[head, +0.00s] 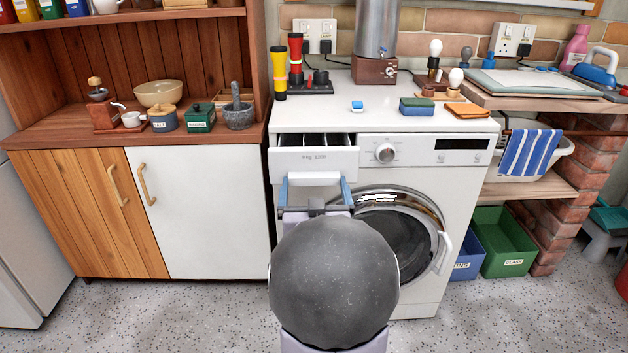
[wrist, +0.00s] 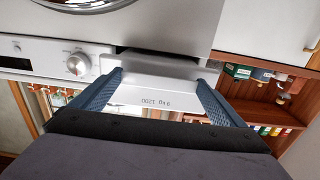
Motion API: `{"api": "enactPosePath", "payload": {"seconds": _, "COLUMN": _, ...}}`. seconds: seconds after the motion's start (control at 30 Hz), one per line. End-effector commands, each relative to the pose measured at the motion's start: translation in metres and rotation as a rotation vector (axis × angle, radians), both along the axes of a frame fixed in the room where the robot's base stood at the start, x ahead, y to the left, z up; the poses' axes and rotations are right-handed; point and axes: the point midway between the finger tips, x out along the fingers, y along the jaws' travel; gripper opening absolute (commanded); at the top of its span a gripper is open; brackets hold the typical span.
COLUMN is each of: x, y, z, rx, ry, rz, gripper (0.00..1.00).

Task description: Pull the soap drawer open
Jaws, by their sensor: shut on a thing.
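The soap drawer (head: 315,162) is at the top left of the white washing machine (head: 415,185). It stands partly out, and its dark inner compartments show behind its front in the head view. In the wrist view, upside down, its white front (wrist: 160,97) lies between my two blue fingers. My gripper (head: 315,182) is at the lower edge of the drawer front, with one finger at each side; it also shows in the wrist view (wrist: 161,80). It is shut on the soap drawer. My wrist hides part of the machine's front below the drawer.
The round machine door (head: 395,235) is shut, right of my gripper. A sponge (head: 417,107) and a small blue-white block (head: 357,106) lie on the machine top. A wooden cabinet (head: 85,215) stands to the left. The speckled floor in front is clear.

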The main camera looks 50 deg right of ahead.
Motion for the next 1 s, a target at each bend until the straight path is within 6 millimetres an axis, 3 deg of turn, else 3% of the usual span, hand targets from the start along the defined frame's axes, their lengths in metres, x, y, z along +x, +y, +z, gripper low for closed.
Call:
{"api": "enactPosePath", "payload": {"seconds": 0.53, "x": -0.027, "y": 0.027, "z": 0.000, "rx": -0.011, "ry": -0.011, "rz": 0.001, "gripper": 0.54}}
{"api": "enactPosePath", "payload": {"seconds": 0.97, "x": -0.030, "y": 0.030, "z": 0.002, "rx": -0.006, "ry": -0.006, "rz": 0.000, "gripper": 0.54}}
{"api": "enactPosePath", "payload": {"seconds": 1.0, "x": -0.030, "y": 0.030, "z": 0.002, "rx": -0.006, "ry": -0.006, "rz": 0.000, "gripper": 0.98}}
